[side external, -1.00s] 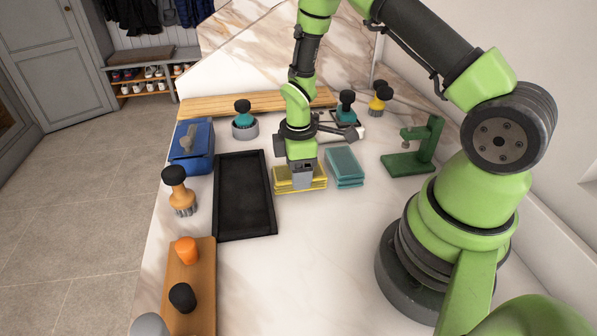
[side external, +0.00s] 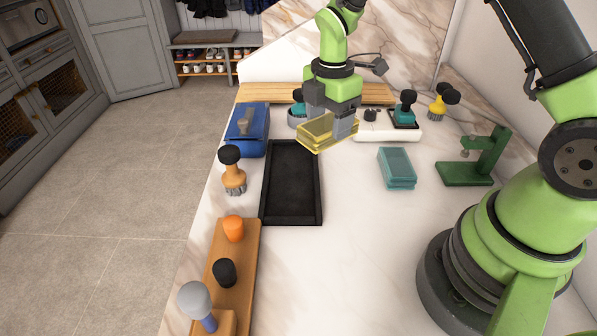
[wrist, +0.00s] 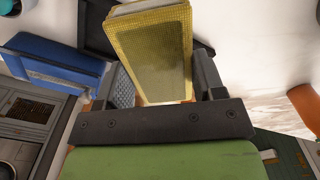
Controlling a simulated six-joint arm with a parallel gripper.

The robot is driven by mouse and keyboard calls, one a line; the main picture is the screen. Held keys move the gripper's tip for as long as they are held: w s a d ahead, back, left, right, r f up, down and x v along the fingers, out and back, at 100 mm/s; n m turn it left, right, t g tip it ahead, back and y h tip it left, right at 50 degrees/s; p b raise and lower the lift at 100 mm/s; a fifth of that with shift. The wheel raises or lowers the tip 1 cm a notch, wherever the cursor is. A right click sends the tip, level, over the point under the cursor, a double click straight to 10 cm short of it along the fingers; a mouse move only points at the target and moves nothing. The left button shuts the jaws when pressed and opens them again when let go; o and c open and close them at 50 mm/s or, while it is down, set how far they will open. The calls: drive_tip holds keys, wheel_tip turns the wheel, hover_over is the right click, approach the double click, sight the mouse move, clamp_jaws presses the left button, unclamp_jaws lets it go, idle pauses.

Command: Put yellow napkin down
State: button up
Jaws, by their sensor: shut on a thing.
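The yellow napkin (side external: 322,133) is a flat, folded-looking block, held tilted in the air near the far right corner of the black tray (side external: 264,190). My gripper (side external: 343,128) is shut on it. In the wrist view the napkin (wrist: 153,55) sits between the two fingers of my gripper (wrist: 165,82), and its broad mesh-like face shows. The bench under the napkin is partly hidden by it. A teal folded stack (side external: 397,167) lies on the bench to the right, apart from my gripper.
A blue box (side external: 246,139) and an orange-handled brush (side external: 233,175) stand left of the tray. A wooden board (side external: 236,265) with knobs lies at the front left. A green stand (side external: 480,165) is at the right. Bare bench lies between tray and teal stack.

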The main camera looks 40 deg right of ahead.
sight(291, 178)
drive_tip(key=w+a+n, duration=0.4)
drive_tip(key=a+n, duration=0.1)
drive_tip(key=n, duration=0.5)
drive_tip(key=f, duration=0.9)
drive_tip(key=shift+w+a+f, duration=0.2)
drive_tip(key=shift+a+f, duration=0.05)
drive_tip(key=shift+f, duration=0.15)
drive_tip(key=o, duration=1)
